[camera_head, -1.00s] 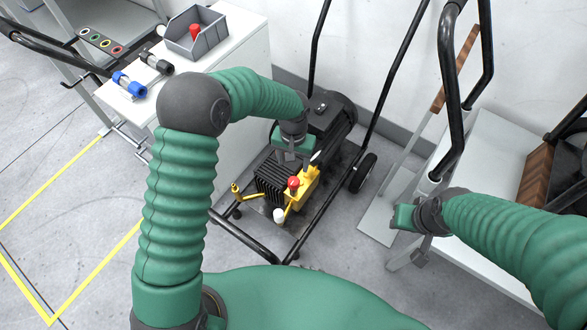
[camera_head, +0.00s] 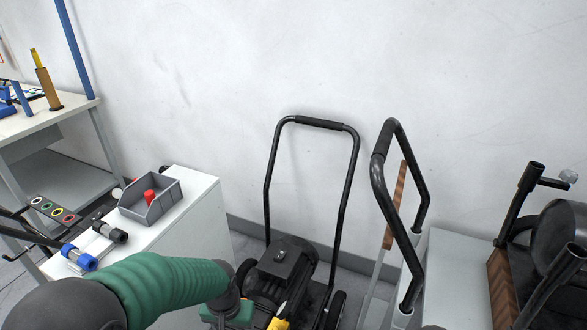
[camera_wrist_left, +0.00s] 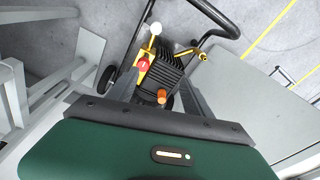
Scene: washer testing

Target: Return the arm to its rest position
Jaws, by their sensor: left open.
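My left arm comes in from the lower left in the head view, and the green body of my left gripper (camera_head: 228,313) is at the bottom edge beside the washer's motor; its fingertips are cut off. The pressure washer (camera_head: 283,262) has a black motor, a tall black handle and a yellow part at the bottom edge. In the left wrist view the open left gripper (camera_wrist_left: 160,92) is in front of the washer's pump (camera_wrist_left: 172,72), with a red knob (camera_wrist_left: 143,66), a white ball-ended lever (camera_wrist_left: 155,29) and an orange cap (camera_wrist_left: 162,96). I see nothing held. My right gripper is out of view.
A white cabinet (camera_head: 195,230) at left carries a grey bin (camera_head: 165,203) with a red item (camera_head: 149,196), blue and black fittings and a strip of coloured rings (camera_head: 55,210). Another handled cart (camera_head: 400,250) stands right. The wall behind is bare.

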